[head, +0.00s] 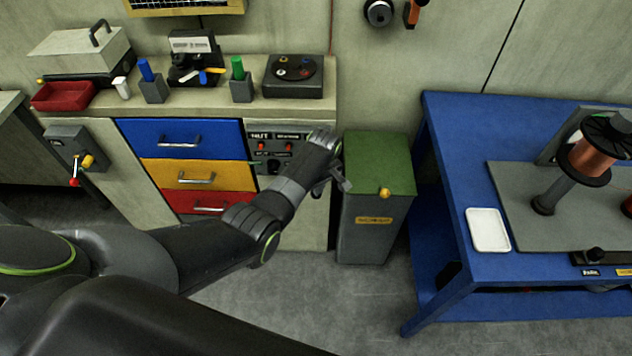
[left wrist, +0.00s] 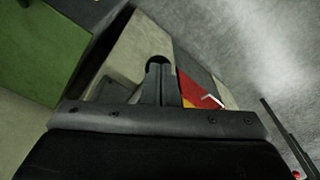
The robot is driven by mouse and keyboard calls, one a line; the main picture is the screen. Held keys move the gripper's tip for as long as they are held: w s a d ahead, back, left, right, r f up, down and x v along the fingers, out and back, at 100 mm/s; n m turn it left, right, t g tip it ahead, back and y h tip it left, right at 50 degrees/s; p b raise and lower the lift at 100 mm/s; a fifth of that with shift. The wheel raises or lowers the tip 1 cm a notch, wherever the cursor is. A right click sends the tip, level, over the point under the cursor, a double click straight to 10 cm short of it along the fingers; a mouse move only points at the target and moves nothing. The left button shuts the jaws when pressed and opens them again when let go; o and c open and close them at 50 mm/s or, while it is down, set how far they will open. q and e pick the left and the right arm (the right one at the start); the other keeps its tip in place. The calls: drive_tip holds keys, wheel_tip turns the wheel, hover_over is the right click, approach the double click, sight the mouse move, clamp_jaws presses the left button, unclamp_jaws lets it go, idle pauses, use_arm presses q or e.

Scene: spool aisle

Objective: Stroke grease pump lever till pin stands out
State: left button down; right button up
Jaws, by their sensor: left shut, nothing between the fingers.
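The grease pump appears to be the grey box (head: 68,145) on the cabinet's left front, in the head view. Its lever (head: 75,170) hangs down and ends in a red knob. A yellow part (head: 88,161) sticks out beside the lever. I cannot make out a pin standing out. My left gripper (head: 341,182) is far to the right of the pump, by the cabinet's right edge and the green-lidded bin. In the left wrist view its fingers (left wrist: 158,75) are together and empty. My right gripper is not in view.
The green-lidded bin (head: 378,165) stands close to my left gripper. Blue, yellow and red drawers (head: 185,142) lie between it and the pump. A control panel (head: 272,150) is behind my left forearm. A blue table (head: 450,200) is at right. The floor (head: 320,300) in front looks clear.

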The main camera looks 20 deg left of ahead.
use_arm(q)
drive_tip(key=shift+s+d+r+p, duration=0.2)
drive_tip(key=shift+s+d+p, duration=0.25)
drive_tip(key=shift+d+p, duration=0.1)
drive_tip(key=shift+s+d+r+p, duration=0.2)
drive_tip(key=shift+s+d+p, duration=0.25)
drive_tip(key=shift+d+p, duration=0.1)
drive_tip(key=shift+w, duration=0.1)
wheel_tip(320, 180, up, 17)
drive_tip(key=s+d, duration=0.1)
drive_tip(key=shift+d+r, duration=0.15)
drive_tip(key=shift+d, duration=0.05)
drive_tip(key=shift+s, duration=0.1)
idle(0.7)
